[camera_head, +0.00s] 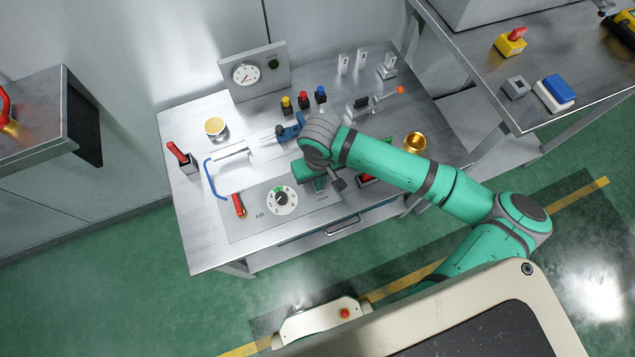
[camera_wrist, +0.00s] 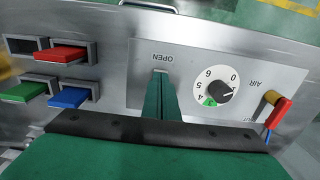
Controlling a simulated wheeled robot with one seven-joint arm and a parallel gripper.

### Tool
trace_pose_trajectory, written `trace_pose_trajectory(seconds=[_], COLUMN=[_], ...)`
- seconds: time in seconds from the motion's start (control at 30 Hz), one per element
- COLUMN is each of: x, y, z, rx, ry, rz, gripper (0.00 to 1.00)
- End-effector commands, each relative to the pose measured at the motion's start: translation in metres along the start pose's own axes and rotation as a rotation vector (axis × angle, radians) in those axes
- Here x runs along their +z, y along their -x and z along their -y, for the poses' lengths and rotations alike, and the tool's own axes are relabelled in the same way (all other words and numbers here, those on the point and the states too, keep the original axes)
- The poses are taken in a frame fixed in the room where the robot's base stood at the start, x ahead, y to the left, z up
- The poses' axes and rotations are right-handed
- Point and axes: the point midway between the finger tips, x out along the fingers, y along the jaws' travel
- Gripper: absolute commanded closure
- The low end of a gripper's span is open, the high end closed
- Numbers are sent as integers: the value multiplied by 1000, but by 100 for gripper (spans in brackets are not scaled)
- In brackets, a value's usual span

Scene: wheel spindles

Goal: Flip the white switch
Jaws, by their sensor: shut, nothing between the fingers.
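No switch is clearly white. Two small pale upright plates, the left one (camera_head: 343,64) and the right one (camera_head: 361,58), stand at the back of the workbench in the head view. A pale grey block-like fitting (camera_head: 387,66) is just right of them. I cannot tell which of these is the white switch. None of them shows in the wrist view. My gripper (camera_wrist: 161,72) is shut and empty, with its teal fingers over the metal panel by the word OPEN. In the head view it is low over the bench front, partly hidden by my wrist, well away from the pale plates.
The numbered dial (camera_wrist: 213,88) and a red-handled valve (camera_wrist: 277,110) are beside my fingers. Yellow, red and blue buttons (camera_head: 304,101), a gauge (camera_head: 246,74) and a brass cup (camera_head: 415,142) stand on the bench.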

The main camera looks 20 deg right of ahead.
Motion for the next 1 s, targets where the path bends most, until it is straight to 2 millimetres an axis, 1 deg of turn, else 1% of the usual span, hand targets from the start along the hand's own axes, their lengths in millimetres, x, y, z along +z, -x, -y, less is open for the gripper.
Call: trace_pose_trajectory(seconds=[0.13, 0.27, 1.0], x=[0, 0, 0], y=[-2, 1, 51], z=[0, 0, 0], rx=[0, 0, 1], ry=[0, 0, 0], rz=[0, 0, -1], gripper=[100, 100, 100])
